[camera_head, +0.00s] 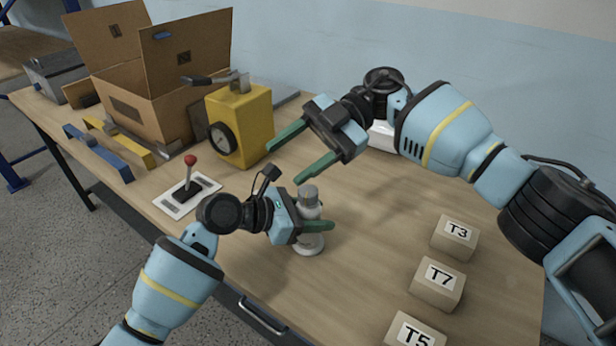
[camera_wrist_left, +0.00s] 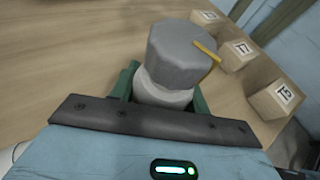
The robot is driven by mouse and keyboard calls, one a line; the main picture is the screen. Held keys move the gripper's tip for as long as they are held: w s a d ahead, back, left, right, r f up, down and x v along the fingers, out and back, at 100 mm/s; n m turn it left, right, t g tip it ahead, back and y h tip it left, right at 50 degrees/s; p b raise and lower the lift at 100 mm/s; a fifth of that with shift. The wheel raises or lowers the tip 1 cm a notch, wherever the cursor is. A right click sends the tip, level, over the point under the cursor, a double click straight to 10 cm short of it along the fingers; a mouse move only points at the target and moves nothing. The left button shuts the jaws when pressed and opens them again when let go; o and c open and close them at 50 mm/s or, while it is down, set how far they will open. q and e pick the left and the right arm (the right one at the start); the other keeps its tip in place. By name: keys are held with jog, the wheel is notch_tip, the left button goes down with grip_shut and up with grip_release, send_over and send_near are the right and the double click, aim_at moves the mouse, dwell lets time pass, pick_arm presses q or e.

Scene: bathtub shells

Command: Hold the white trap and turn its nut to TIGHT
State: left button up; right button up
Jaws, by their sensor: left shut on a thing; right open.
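The white trap (camera_head: 310,243) stands upright on the table near the front edge, with a grey faceted nut (camera_head: 309,192) on top. My left gripper (camera_head: 318,225) is shut around the trap's body below the nut. The wrist view shows the nut (camera_wrist_left: 180,55) close up, with a yellow pointer (camera_wrist_left: 207,50) on its right side and the trap's pale body (camera_wrist_left: 160,92) between the green fingers. My right gripper (camera_head: 286,160) is open and empty, its fingers pointing left, behind and above the nut in the picture. No TIGHT mark is readable.
Blocks T3 (camera_head: 455,238), T7 (camera_head: 437,284) and T5 (camera_head: 414,332) stand to the right. A yellow box with a dial (camera_head: 244,125), a red-knobbed lever (camera_head: 190,175) and a cardboard box (camera_head: 165,100) are left. A white object (camera_head: 382,137) is partly hidden behind my right arm.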

aim_at(308, 190)
notch_tip(308, 190, up, 4)
jog(key=w+d+n+t+h, duration=0.2)
jog(key=n+t+h, duration=0.6)
jog(key=n+h, duration=0.65)
notch_tip(308, 190, down, 12)
jog(key=shift+f+n+y, duration=0.1)
jog(key=shift+n+y, duration=1.05)
